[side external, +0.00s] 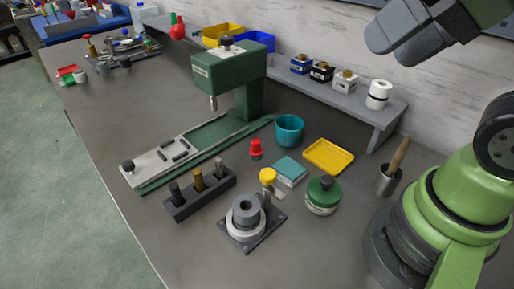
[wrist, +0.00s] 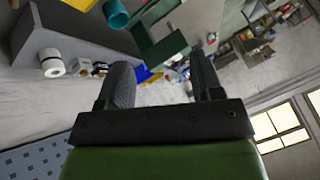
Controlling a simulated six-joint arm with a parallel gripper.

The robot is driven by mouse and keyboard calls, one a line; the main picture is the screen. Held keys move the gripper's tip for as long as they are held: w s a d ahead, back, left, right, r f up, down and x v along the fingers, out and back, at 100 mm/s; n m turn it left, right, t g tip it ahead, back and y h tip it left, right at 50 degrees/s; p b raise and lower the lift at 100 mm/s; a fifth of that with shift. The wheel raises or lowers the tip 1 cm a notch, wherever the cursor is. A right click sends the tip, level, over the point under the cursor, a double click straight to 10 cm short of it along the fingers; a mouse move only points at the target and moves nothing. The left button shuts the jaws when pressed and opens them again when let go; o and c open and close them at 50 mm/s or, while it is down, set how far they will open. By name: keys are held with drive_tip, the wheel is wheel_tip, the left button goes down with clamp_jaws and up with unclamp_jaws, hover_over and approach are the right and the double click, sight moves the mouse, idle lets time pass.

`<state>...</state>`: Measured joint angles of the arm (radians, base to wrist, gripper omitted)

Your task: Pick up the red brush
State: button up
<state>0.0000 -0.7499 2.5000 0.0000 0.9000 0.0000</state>
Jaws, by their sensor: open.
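No clear red brush can be made out. A small red piece (side external: 256,149) stands on the grey bench, left of a teal cup, too small to identify. A red item with a green part (side external: 177,30) is at the back, and a red-and-green item (side external: 67,71) lies at the far left. A wooden handle (side external: 399,153) sticks up from a metal cup (side external: 387,182) at the right; its lower end is hidden. My gripper (wrist: 163,80) is open in the wrist view, with nothing between its fingers, high above and away from the bench things.
A green press (side external: 228,78) stands mid-bench. A teal cup (side external: 289,130), yellow tray (side external: 328,156), green-lidded jar (side external: 323,196), block with pegs (side external: 199,195) and grey ring fixture (side external: 247,222) crowd the middle. A grey shelf (side external: 350,103) holds small boxes and a white roll (side external: 379,94).

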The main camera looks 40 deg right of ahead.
drive_tip(key=shift+c, duration=0.6)
